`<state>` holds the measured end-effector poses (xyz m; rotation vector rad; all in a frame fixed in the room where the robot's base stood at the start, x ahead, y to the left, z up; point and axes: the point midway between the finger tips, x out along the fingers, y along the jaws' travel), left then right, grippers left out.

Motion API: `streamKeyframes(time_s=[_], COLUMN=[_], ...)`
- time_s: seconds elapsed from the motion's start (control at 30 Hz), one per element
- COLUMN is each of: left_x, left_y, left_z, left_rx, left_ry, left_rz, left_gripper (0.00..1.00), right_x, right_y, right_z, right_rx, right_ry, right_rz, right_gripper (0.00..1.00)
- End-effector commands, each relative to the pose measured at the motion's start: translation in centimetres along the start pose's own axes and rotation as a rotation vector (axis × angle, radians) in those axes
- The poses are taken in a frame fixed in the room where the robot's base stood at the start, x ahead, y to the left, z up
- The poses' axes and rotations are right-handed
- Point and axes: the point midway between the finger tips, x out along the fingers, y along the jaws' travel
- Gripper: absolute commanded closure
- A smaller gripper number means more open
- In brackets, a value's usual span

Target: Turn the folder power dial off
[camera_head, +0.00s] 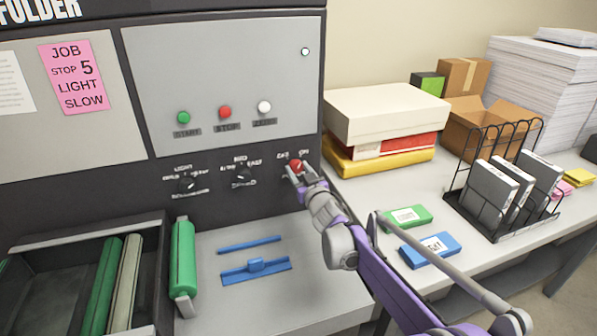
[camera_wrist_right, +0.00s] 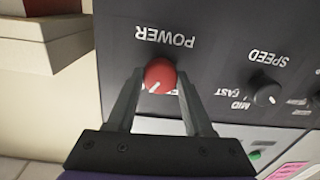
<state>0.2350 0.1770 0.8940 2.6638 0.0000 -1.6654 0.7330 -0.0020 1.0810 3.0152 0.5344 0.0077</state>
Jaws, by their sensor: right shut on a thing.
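The red power dial (camera_head: 296,166) is on the dark front panel of the folder (camera_head: 230,75), at the right end of the dial row. It also shows in the right wrist view (camera_wrist_right: 160,74), under the POWER label, with a light pointer line on its face. My right gripper (camera_head: 294,170) is at the dial, its two fingers on either side of it and shut on it. In the right wrist view the fingers (camera_wrist_right: 160,88) flank the dial. The gripper partly hides the marks around the dial. My left gripper is not in view.
Two black dials (camera_head: 188,184) (camera_head: 243,175) sit left of the power dial. Green, red and white buttons (camera_head: 225,112) are above. Boxes (camera_head: 385,115), a wire rack (camera_head: 503,185) and blue and green packs (camera_head: 430,250) stand on the table at right. A tray of rollers (camera_head: 85,240) is at lower left.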

Motion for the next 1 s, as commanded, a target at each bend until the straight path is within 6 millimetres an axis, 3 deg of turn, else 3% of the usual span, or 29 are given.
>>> streamKeyframes(time_s=[0.47,1.0], left_x=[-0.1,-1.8], left_y=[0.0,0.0], left_z=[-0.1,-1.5], left_rx=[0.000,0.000], left_ry=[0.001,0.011], left_rz=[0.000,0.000], left_gripper=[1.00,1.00], right_x=[0.0,0.1], right_y=[-0.1,-0.1], right_z=[-0.1,-0.3], right_rx=[-0.451,-0.960], right_ry=[-0.016,-0.034], right_rz=[0.002,0.006], right_gripper=[1.00,1.00])
